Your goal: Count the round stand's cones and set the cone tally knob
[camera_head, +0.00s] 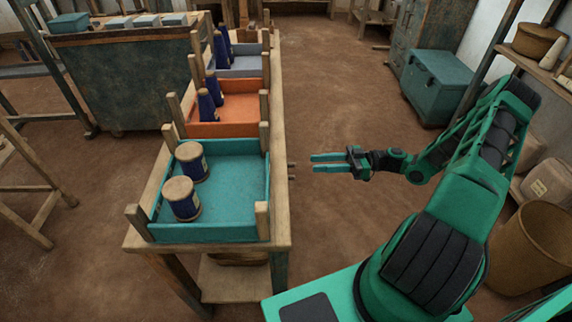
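My gripper (313,163) is in the middle of the view, right of the long wooden bench. Its two green fingers are apart with nothing between them, pointing left toward the bench. I cannot make out a round stand or a cone tally knob.
Two blue spools with pale tops (179,190) stand in the teal tray (215,232) at the bench's near end. A teal chest (437,85) stands at back right. A brown basket (535,245) and shelves are at right. The brown floor between bench and chest is clear.

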